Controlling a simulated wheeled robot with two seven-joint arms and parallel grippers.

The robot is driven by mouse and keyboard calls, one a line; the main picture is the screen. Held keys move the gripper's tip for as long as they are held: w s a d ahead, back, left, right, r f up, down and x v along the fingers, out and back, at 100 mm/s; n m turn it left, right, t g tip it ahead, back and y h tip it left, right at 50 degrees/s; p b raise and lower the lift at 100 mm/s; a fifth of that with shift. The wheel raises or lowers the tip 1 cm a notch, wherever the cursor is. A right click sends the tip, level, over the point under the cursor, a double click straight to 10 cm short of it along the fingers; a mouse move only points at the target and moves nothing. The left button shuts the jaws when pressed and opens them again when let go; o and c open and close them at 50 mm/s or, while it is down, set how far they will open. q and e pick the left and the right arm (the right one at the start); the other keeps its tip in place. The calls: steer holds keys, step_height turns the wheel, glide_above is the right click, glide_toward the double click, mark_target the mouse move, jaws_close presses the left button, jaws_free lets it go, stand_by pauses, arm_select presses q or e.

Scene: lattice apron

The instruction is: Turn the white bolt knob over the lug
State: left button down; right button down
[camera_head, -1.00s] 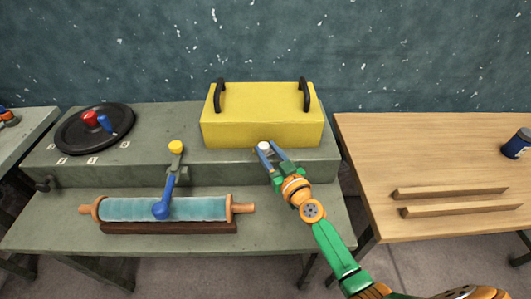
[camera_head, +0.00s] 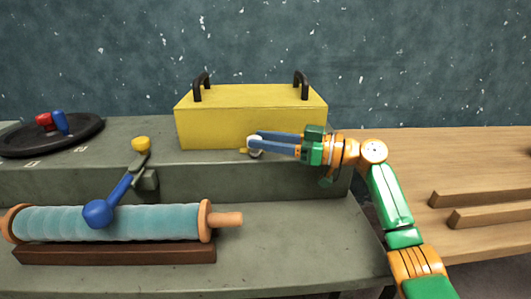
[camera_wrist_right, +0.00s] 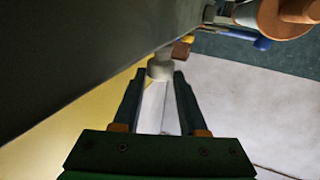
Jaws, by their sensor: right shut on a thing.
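The white bolt knob (camera_head: 254,141) is at the lower front of the yellow box (camera_head: 205,128). My right gripper (camera_head: 256,145) reaches in from the right, its blue fingers nearly level, and is shut on the knob. The fingers hide part of the knob. In the right wrist view the pale knob (camera_wrist_right: 160,69) shows at the fingertips. A small yellow piece shows just left of the knob at the box's foot; I cannot tell whether it is the lug. My left gripper is not in view.
A black disc (camera_head: 85,140) with red and blue knobs is at far left. A wooden table (camera_head: 440,150) with two bars is at right.

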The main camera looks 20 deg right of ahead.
steer(key=shift+n+g+y, duration=0.4)
steer(key=shift+g, duration=0.1)
steer(key=shift+c, duration=2.2)
jaws_free()
steer(key=shift+w, duration=0.1)
